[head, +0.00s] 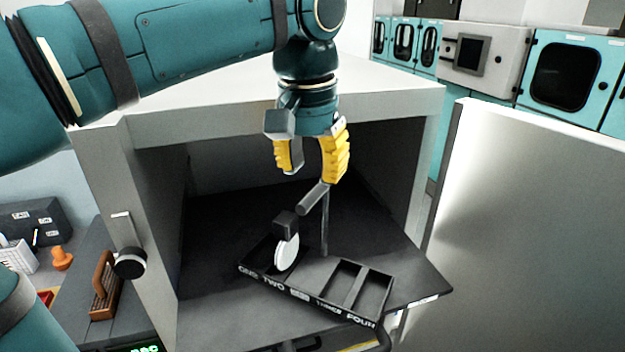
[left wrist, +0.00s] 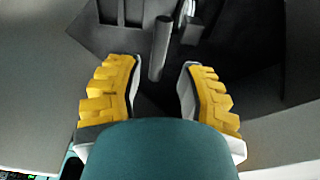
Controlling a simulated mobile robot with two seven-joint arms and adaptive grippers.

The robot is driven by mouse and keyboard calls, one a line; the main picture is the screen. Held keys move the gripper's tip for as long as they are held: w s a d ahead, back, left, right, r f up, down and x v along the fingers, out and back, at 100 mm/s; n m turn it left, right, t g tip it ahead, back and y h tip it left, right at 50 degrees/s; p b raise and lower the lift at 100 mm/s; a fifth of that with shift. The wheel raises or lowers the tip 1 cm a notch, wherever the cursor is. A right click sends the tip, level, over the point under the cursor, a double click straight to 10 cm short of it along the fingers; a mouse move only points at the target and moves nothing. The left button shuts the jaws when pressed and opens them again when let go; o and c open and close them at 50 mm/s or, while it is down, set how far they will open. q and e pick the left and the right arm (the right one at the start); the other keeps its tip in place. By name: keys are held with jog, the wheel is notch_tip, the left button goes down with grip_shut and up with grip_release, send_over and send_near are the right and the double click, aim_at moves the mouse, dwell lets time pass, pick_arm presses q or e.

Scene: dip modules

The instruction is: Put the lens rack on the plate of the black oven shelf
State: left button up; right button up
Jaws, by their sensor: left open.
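The lens rack (head: 318,292) is a black tray with compartments, marked ONE, TWO, THREE and FOUR along its front. It sits at an angle on the plate (head: 222,307) of the black oven shelf, near the front edge. A white disc with a black block (head: 287,252) stands in its left part. A thin post rises from the rack to a grey handle bar (head: 312,198). My left gripper (head: 308,176) is open just above this bar. In the left wrist view the bar (left wrist: 160,48) shows between the spread yellow fingers; no grip on it shows.
The oven's pale housing (head: 270,125) encloses the shelf above and at both sides. A large open door panel (head: 535,235) stands at the right. A bench at the left holds a brown-handled tool (head: 104,285) and an orange knob-shaped thing (head: 61,258).

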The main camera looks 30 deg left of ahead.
pick_arm(q)
notch_tip(320, 180, up, 7)
jog(key=p, duration=0.1)
jog(key=shift+s+p, duration=0.3)
jog(key=shift+s, duration=0.1)
jog(key=shift+d+f, duration=0.1)
